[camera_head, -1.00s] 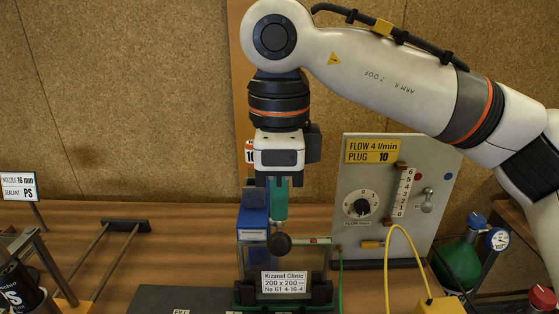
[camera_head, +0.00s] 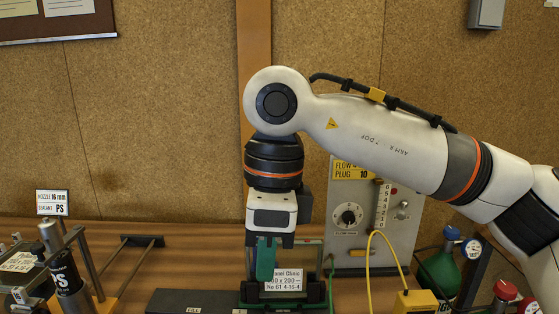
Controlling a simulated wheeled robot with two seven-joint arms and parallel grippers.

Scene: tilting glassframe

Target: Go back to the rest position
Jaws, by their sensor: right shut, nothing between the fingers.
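My right gripper (camera_head: 265,275) hangs from my right arm (camera_head: 390,150), which comes in from the right and bends down at the middle. Its teal fingers point down, shut and empty. They overlap the labelled glass unit (camera_head: 297,285) in this view and cover part of its "Kizanel Clinic" label. I cannot tell how far apart in depth they are, or whether they touch. My left gripper is not in view.
A control panel (camera_head: 400,240) with a dial stands right of my right gripper. A yellow block (camera_head: 415,302) with a yellow hose is in front of it, and gas bottles (camera_head: 440,270) stand farther right. A PS cartridge (camera_head: 66,275) and rails (camera_head: 140,240) are at left.

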